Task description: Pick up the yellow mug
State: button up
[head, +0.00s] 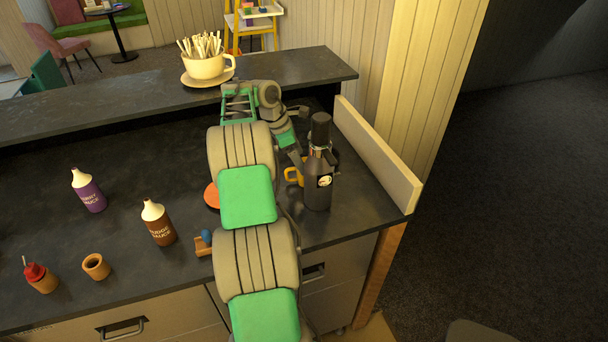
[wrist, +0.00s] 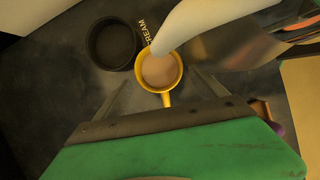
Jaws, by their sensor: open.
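The yellow mug (wrist: 177,72) is seen from above in the wrist view, with pale brown contents and its handle pointing toward my gripper. In the head view the yellow mug (head: 290,175) shows only partly, behind the dark dispenser bottle (head: 318,186). My gripper (wrist: 163,90) is open, with one finger on each side of the mug's handle end and nothing visibly held. I cannot tell how far above the mug the fingers are. A large white nozzle (wrist: 205,25) covers part of the mug's upper right rim in the wrist view.
A dark round cup (wrist: 110,44) stands just left of the mug. An orange disc (head: 211,196) is partly behind my arm. A brown sauce bottle (head: 158,222) and a purple one (head: 88,190) stand left. A low wall (head: 378,153) bounds the counter's right side.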

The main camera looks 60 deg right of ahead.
aim_at(300, 179)
jog(key=x, duration=0.5)
jog(key=shift+w+r, duration=0.1)
jog(key=shift+r, duration=0.05)
jog(key=c, duration=1.4)
